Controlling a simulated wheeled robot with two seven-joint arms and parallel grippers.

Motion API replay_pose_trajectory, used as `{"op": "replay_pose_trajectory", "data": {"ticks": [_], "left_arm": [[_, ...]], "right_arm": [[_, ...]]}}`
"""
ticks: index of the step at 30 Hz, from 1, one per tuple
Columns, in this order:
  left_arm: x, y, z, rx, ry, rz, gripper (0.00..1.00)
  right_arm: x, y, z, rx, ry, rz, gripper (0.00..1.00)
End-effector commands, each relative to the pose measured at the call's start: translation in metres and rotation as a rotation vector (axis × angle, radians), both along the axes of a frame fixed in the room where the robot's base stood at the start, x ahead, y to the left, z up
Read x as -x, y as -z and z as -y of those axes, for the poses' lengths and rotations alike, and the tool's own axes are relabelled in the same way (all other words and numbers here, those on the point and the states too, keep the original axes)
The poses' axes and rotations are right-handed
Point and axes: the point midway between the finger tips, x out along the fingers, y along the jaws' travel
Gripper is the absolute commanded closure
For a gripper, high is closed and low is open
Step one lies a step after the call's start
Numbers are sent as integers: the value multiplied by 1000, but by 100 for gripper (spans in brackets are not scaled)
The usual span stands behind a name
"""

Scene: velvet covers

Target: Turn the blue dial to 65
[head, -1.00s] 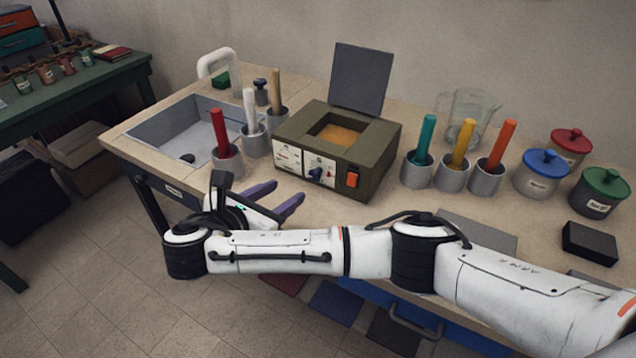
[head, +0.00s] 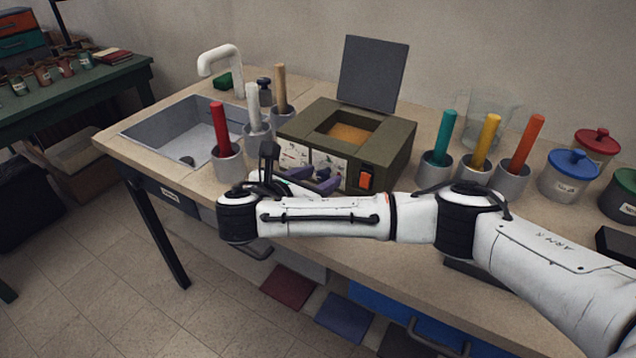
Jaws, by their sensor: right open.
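The olive-green box machine (head: 378,148) stands on the bench with its dark lid (head: 372,74) raised. Its front has white panels (head: 296,153) and an orange switch (head: 365,181). The blue dial is hidden now behind my right gripper (head: 318,180). The purple fingers of the right gripper are open and lie right in front of the panels, near the dial's place. I cannot tell whether they touch the dial. The dial's setting cannot be read. My left gripper is not in view.
A cup with a red-handled tool (head: 229,163) stands close left of the machine. Cups with teal (head: 444,136), yellow (head: 485,141) and orange (head: 525,143) handles stand to its right, before a glass jug. A sink (head: 178,135) lies at left, lidded pots at far right.

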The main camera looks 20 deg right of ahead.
Motion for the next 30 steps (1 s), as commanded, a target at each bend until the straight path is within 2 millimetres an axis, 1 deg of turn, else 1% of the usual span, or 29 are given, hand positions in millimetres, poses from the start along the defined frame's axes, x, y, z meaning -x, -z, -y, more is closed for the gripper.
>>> {"op": "replay_pose_trajectory", "data": {"ticks": [8, 9, 16, 23, 30], "left_arm": [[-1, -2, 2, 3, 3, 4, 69], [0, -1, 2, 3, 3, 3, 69], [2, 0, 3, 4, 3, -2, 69], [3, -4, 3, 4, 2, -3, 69], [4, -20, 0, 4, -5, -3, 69]], "right_arm": [[-1, 0, 1, 0, -1, 0, 58], [-1, 0, 1, 0, -1, 0, 60], [-1, 0, 1, 0, -1, 0, 99], [0, 0, 1, -12, 0, 13, 99], [2, -2, 2, -78, 0, 94, 99]]}}
